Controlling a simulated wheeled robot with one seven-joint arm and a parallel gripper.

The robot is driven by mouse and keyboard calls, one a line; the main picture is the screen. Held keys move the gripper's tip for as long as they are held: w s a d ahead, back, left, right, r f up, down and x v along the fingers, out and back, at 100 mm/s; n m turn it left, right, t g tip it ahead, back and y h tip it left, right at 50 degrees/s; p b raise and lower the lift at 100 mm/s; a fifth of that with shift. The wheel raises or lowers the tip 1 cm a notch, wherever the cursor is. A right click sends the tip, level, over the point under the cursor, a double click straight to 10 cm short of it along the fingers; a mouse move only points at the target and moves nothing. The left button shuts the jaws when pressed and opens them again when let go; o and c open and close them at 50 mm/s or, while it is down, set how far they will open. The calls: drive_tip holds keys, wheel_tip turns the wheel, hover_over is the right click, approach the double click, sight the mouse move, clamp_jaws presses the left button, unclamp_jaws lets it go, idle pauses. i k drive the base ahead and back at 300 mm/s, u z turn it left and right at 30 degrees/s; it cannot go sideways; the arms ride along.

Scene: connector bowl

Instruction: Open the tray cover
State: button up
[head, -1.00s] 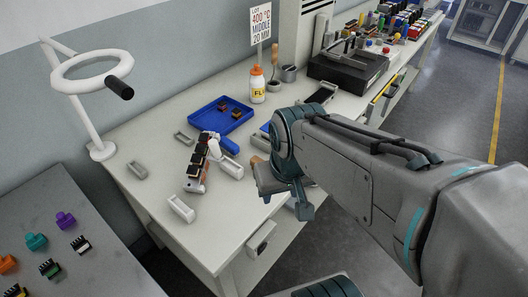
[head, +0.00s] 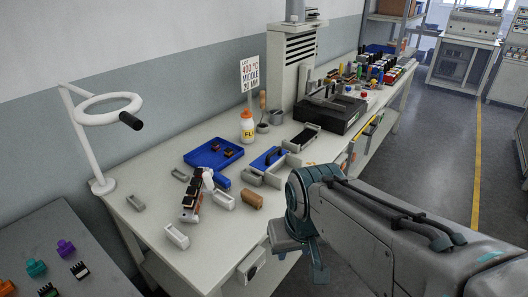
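A blue lid-like panel with a dark handle (head: 266,158) sits near the middle of the workbench, and I take it to be the tray cover. It lies at a grey open-topped tray (head: 285,171); I cannot tell exactly how it rests on it. My gripper (head: 300,252) hangs at the bench's front edge, below and right of the cover and apart from it. Its fingers are partly hidden by my wrist, so their opening is unclear. I see nothing held in it.
A blue tray (head: 196,157) with small connectors, a white bottle (head: 247,128) and a blue-handled tool (head: 216,180) stand on the bench. A brown block (head: 252,200) and small grey bins (head: 176,236) lie near the front edge. A ring lamp (head: 85,118) stands left.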

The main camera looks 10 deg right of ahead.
sight(270, 157)
drive_tip(key=u, duration=0.3)
drive_tip(key=k, duration=1.1)
drive_tip(key=z, duration=0.8)
drive_tip(key=i, duration=1.4)
drive_tip(key=u, duration=0.65)
drive_tip(key=i, duration=0.5)
drive_tip(key=u, duration=0.4)
